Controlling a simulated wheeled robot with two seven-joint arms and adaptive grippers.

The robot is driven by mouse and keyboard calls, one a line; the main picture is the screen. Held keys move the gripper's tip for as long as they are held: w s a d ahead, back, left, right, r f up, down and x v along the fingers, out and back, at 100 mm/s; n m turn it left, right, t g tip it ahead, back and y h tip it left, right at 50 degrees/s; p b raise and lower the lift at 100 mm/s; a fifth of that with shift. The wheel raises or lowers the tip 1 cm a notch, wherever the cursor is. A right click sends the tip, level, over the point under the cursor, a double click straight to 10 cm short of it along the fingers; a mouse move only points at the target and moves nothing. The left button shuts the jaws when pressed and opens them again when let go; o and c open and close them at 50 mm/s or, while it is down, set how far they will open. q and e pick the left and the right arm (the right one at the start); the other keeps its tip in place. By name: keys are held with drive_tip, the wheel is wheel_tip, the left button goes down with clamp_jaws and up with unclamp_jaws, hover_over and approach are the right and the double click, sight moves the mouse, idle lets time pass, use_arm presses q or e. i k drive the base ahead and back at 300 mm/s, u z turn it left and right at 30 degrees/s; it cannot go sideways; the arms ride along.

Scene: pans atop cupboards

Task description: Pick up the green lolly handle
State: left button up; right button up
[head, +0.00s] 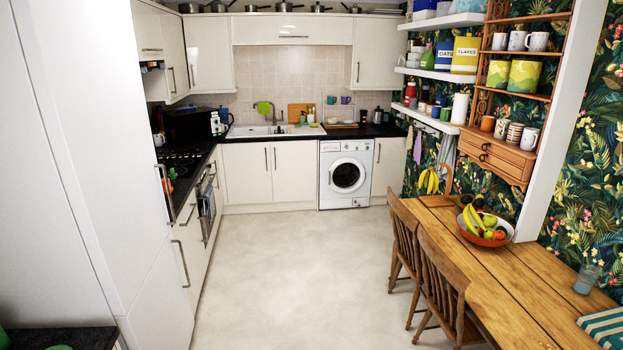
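I cannot make out a green lolly handle for certain. A rounded green object (4,339) is cut off by the left edge at the bottom corner. Another small green object (58,347) shows only its top at the bottom edge, by the dark counter (85,337). Both are too cropped to identify. Neither of my grippers is in view.
The pale floor (275,260) is open down the middle. A tall white cabinet (110,150) stands close on the left. A wooden table (500,275) with a fruit bowl (485,228) and chairs (440,280) lines the right. A washing machine (346,175) is at the back.

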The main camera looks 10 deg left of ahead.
sight(173, 177)
drive_tip(key=u, duration=0.05)
drive_tip(key=i, duration=3.95)
drive_tip(key=u, duration=0.45)
drive_tip(key=i, duration=1.7)
drive_tip(key=u, duration=1.3)
drive_tip(key=i, duration=0.9)
drive_tip(key=u, duration=1.8)
drive_tip(key=i, duration=0.8)
drive_tip(key=u, duration=0.4)
